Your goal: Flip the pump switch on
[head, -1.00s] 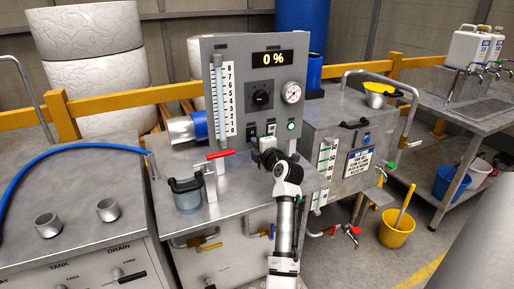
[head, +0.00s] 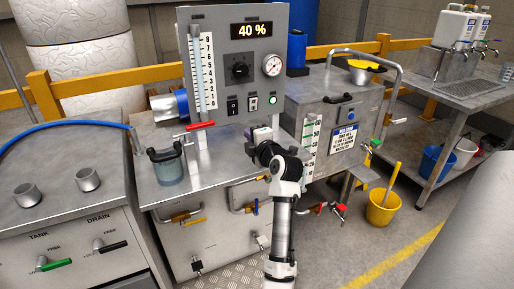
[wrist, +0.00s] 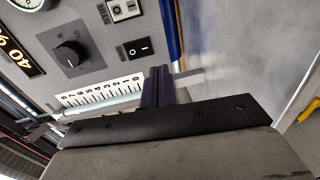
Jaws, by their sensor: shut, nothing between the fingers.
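The grey control panel (head: 215,55) stands upright on the bench. Two small rocker switches sit low on it: a black one (head: 232,106) and a pale-framed one (head: 253,103). Both also show in the wrist view, the black rocker (wrist: 138,47) and the pale-framed one (wrist: 122,9). I cannot read which is the pump switch. A green lamp (head: 273,99) to their right is lit. My gripper (head: 262,134) is below the switches, apart from them. In the wrist view its dark fingers (wrist: 159,82) are together and empty, near the foot of the white scale.
The display (head: 251,29) reads 40 %. A black knob (head: 240,72) and a round gauge (head: 272,66) sit above the switches. A red-handled valve (head: 200,126) and a clear jug (head: 168,165) stand on the bench to the left.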

